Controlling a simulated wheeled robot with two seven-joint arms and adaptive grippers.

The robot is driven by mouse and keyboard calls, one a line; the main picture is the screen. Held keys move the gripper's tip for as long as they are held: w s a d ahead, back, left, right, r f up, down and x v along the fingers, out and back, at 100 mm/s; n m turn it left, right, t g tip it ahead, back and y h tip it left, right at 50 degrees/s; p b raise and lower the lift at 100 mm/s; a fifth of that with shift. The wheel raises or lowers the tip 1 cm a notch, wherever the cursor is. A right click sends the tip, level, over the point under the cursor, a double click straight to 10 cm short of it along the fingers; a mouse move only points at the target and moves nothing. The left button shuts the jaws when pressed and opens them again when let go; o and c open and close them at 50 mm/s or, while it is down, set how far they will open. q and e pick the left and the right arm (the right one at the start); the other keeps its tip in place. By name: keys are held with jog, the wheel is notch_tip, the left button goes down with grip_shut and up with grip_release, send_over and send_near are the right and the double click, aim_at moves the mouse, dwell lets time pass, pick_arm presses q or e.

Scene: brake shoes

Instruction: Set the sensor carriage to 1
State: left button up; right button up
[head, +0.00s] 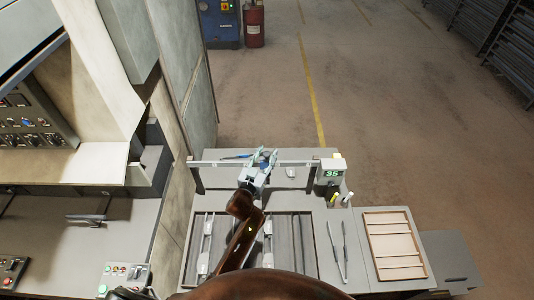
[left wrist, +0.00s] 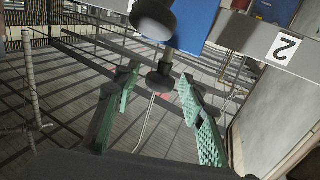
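The sensor carriage, a blue block with black knobs, sits on the pale rail (head: 215,163) at the back of the bench. In the left wrist view the blue carriage (left wrist: 196,22) is at the top, with one black knob (left wrist: 154,18) above another (left wrist: 160,76). The rail (left wrist: 255,45) bears a label "2" (left wrist: 285,47) to the right of the carriage. My left gripper (head: 262,160) is at the carriage, largely covering it in the head view. In the left wrist view its green fingers (left wrist: 158,80) are apart, with the lower knob between their tips; contact is unclear. My right gripper is out of view.
Tongs (head: 337,250) and a divided wooden tray (head: 394,245) lie on the right of the bench. A machine panel (head: 125,275) and tall cabinet (head: 185,60) stand left.

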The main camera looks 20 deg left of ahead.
pick_arm(q)
jog(key=c, duration=1)
grip_shut()
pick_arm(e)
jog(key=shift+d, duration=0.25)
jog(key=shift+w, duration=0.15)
